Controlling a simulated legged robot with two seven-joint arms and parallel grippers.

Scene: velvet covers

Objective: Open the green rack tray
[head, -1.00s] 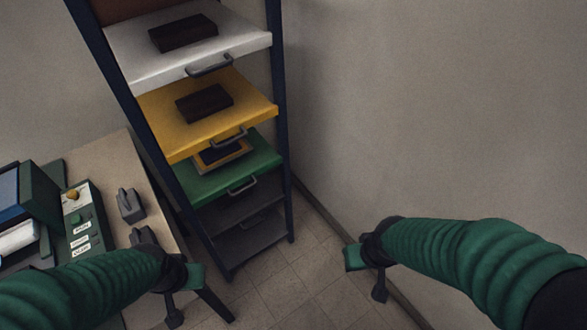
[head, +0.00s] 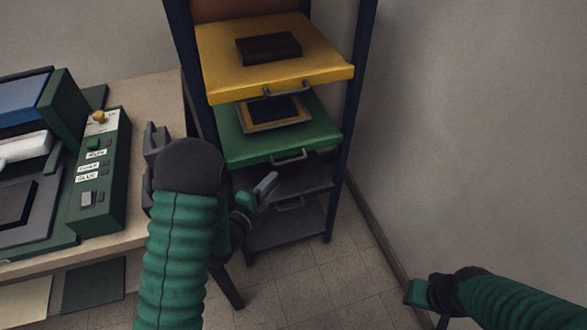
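The green rack tray (head: 235,146) sits in the dark blue rack, below the yellow tray. Its front edge looks about in line with the rack's front posts. A grey bar handle (head: 290,157) is on its front, and a framed dark panel (head: 275,112) lies on it. My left gripper (head: 266,188) is below and left of the handle, apart from it, in front of the lower grey shelves. It holds nothing that I can see; its finger gap is unclear. My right gripper (head: 420,294) is low at the right, away from the rack, its fingers partly out of frame.
The yellow tray (head: 225,72) above carries a dark block (head: 268,48). Dark grey trays (head: 305,180) are below. A workbench (head: 155,100) with a green control box (head: 98,175) stands close on the left. A bare wall (head: 470,120) bounds the right; floor is clear between.

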